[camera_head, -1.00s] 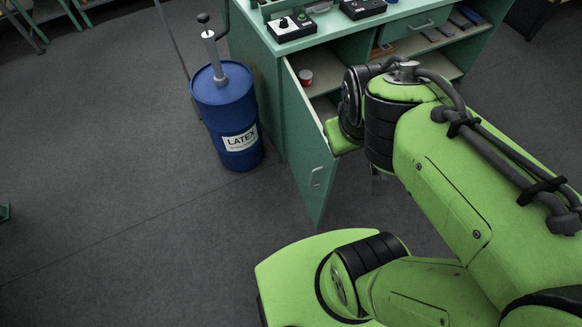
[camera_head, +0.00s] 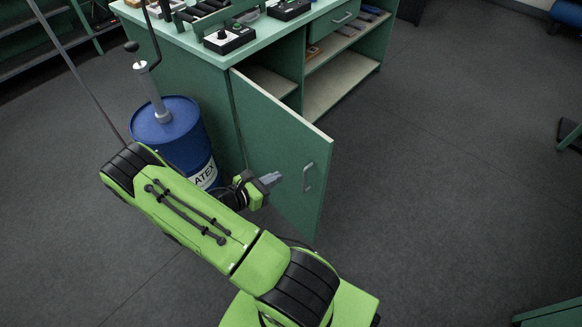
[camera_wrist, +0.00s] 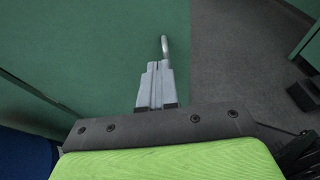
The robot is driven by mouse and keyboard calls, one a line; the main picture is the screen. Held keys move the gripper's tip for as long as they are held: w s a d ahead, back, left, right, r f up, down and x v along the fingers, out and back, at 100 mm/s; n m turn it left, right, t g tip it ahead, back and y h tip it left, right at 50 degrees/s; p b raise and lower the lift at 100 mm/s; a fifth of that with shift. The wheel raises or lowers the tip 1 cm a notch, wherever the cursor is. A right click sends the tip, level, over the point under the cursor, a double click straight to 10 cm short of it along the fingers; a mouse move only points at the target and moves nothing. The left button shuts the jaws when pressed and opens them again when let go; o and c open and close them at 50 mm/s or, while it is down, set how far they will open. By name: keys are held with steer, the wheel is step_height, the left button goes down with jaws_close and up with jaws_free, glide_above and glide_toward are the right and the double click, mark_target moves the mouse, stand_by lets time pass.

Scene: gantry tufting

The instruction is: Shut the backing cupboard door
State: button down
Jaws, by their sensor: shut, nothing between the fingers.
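The green backing cupboard door (camera_head: 275,150) stands open, swung out from the green cabinet. It carries a metal bar handle (camera_head: 308,177) near its free edge. My gripper (camera_head: 275,179) is shut and empty, on the outer face side of the door, a little left of the handle. In the wrist view, my shut fingers (camera_wrist: 157,72) point along the green door face (camera_wrist: 110,40), and the handle (camera_wrist: 164,46) shows just beyond their tips. I cannot tell whether the fingers touch the door.
A blue latex drum (camera_head: 180,135) with a pump stands left of the door, close behind my arm. The cabinet worktop (camera_head: 265,45) holds control boxes. Open shelves (camera_head: 335,80) lie beyond the door.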

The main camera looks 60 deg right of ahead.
mark_target(312, 158)
steer(key=b+x, duration=0.1)
steer(key=x, duration=0.3)
steer(key=b+x, duration=0.1)
steer(key=x, duration=0.3)
steer(key=b+x, duration=0.1)
steer(key=x, duration=0.3)
steer(key=shift+s+r, duration=0.15)
steer(key=shift+r, duration=0.2)
steer(key=shift+s+d+r, duration=0.1)
steer(key=shift+d, duration=0.35)
